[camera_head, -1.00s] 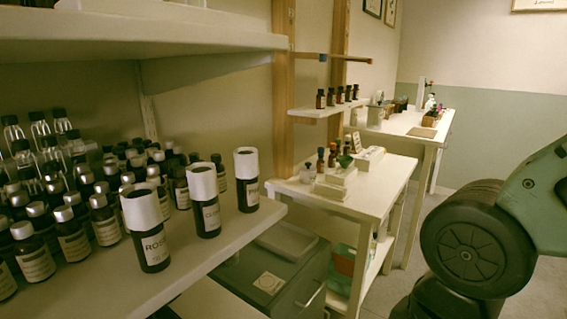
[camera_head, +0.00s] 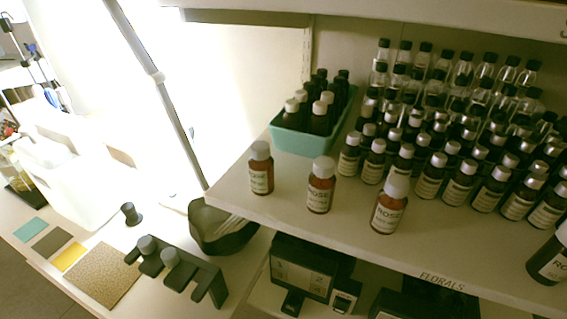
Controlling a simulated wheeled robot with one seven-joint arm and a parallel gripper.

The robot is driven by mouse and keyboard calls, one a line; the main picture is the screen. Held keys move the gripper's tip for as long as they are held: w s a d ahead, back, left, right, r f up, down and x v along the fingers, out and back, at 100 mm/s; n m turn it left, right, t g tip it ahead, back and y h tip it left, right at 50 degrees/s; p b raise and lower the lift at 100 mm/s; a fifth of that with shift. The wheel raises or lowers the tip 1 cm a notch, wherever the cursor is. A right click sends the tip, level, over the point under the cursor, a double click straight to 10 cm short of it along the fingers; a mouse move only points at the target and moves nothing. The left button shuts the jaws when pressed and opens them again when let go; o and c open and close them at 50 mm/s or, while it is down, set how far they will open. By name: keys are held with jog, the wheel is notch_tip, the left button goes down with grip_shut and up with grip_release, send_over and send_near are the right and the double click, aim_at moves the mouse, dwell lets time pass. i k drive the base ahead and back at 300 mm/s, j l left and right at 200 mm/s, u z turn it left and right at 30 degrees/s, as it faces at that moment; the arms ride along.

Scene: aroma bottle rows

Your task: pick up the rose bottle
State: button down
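Three brown bottles with white caps stand apart along the front of the white shelf (camera_head: 270,218). The right bottle (camera_head: 390,204) has a label that appears to read ROSE, with a smaller line below that I cannot read clearly. The middle bottle (camera_head: 321,186) has a label that also seems to start with ROSE. The left bottle (camera_head: 261,169) has a label too small to read surely. A darker bottle (camera_head: 550,262) at the right edge is cut off; its label starts with RO. My gripper is not in view.
Rows of small bottles (camera_head: 460,185) fill the shelf behind. A teal tray (camera_head: 300,142) holds several capped bottles. An upper shelf (camera_head: 440,18) overhangs them. Below left is a table with a dark bowl (camera_head: 222,232), a dark stand (camera_head: 178,268) and a cork mat (camera_head: 103,275).

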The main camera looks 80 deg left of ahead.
aim_at(261, 167)
jog(key=k+u, duration=0.15)
jog(key=u, duration=2.05)
jog(key=j+z, duration=0.15)
jog(key=z, duration=0.25)
jog(key=j+z, duration=0.15)
jog(key=z, duration=0.2)
jog(key=j+z, duration=0.15)
jog(key=z, duration=0.25)
jog(key=k+j+z, duration=0.1)
jog(key=z, duration=0.3)
jog(key=k+j, duration=0.1)
